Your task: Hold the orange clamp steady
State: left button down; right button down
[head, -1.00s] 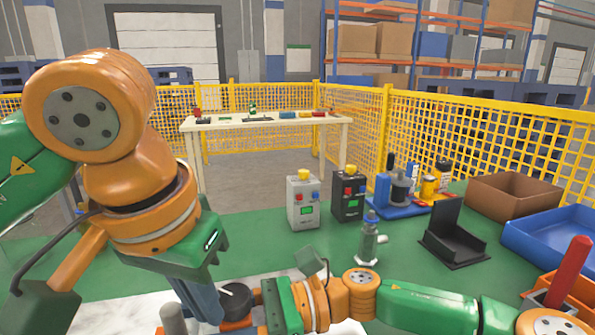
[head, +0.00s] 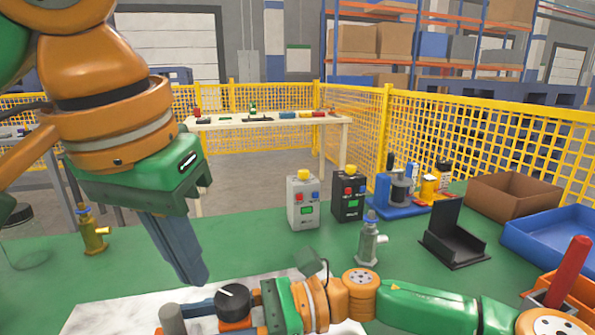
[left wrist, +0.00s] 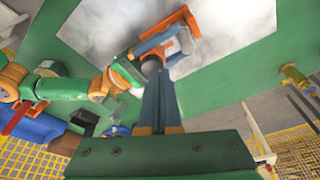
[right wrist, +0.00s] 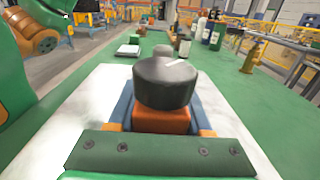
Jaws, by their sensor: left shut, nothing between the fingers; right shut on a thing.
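The orange clamp (right wrist: 160,120) sits between the blue fingers of my right gripper (right wrist: 162,122), which is shut on it. A dark round knob (right wrist: 165,82) stands above the clamp and hides part of it. In the head view the knob (head: 232,300) shows at the bottom, with only bits of orange beside it. The clamp (left wrist: 184,22) also shows in the left wrist view, over the pale plate. My left gripper (head: 196,280) is shut and empty, pointing down. Its fingertips are above and just left of the knob in the head view, apart from it.
The pale plate (head: 100,318) lies on the green table (head: 290,255). A brass valve (head: 92,232) stands at the left and a grey valve (head: 370,240) to the right. A black stand (head: 455,240), brown box (head: 512,195) and blue tray (head: 560,240) fill the right side.

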aim_at(218, 309)
pick_arm(q)
jog(key=d+f, duration=0.1)
jog(key=f, duration=0.1)
jog(key=d+f, duration=0.1)
jog(key=f, duration=0.1)
jog(key=d+f, duration=0.1)
jog(key=f, duration=0.1)
jog(key=shift+s, duration=0.25)
jog(key=shift+w+a, duration=0.1)
jog(key=shift+w, duration=0.15)
dwell(0.7)
jog(key=shift+a, duration=0.4)
jog(key=shift+w+a, duration=0.1)
jog(key=shift+a, duration=0.2)
jog(key=shift+w+a, duration=0.15)
jog(key=shift+a, duration=0.25)
jog(key=shift+w+a, duration=0.1)
dwell(0.3)
